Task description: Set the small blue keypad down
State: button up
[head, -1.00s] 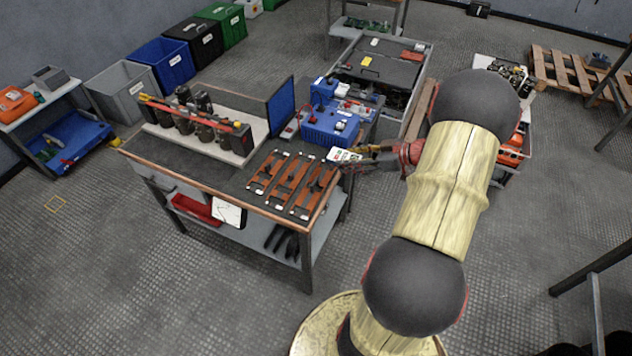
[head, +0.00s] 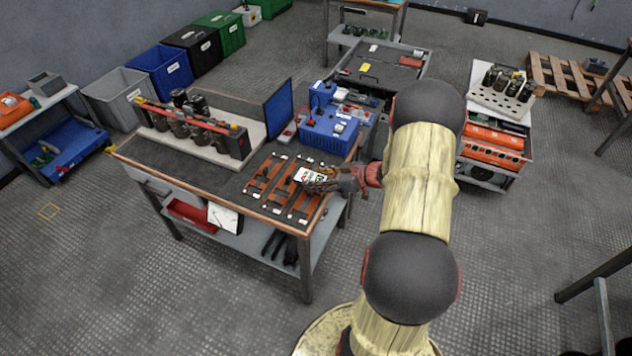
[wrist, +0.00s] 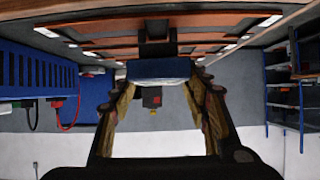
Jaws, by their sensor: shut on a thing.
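The small blue keypad (wrist: 160,68) is held between the fingertips of my gripper (wrist: 163,82) in the wrist view, its blue side toward the camera. In the head view the keypad (head: 310,175) shows a pale face with small coloured marks. My gripper (head: 328,183) is shut on it, over the right front part of the workbench, above the copper-coloured bars (head: 268,172). In the wrist view these bars appear just beyond the keypad. I cannot tell whether the keypad touches them.
A large blue unit (head: 328,130) stands on the bench behind my gripper, beside an upright blue panel (head: 279,108). A row of dark cylinders (head: 190,125) stands on a pale base at the left. Bare dark bench top (head: 185,163) shows in front of that base.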

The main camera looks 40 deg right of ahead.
jog(key=shift+f+b, duration=0.55)
jog(key=shift+b, duration=0.05)
jog(key=o, duration=1.2)
jog(key=shift+r, duration=0.15)
jog(key=shift+r+p, duration=0.4)
jog(key=shift+p, duration=0.45)
jog(key=p+v, duration=0.2)
jog(key=v, duration=0.9)
jog(key=shift+s+d+p, duration=0.15)
jog(key=shift+s+p, duration=0.15)
jog(key=shift+s, duration=0.15)
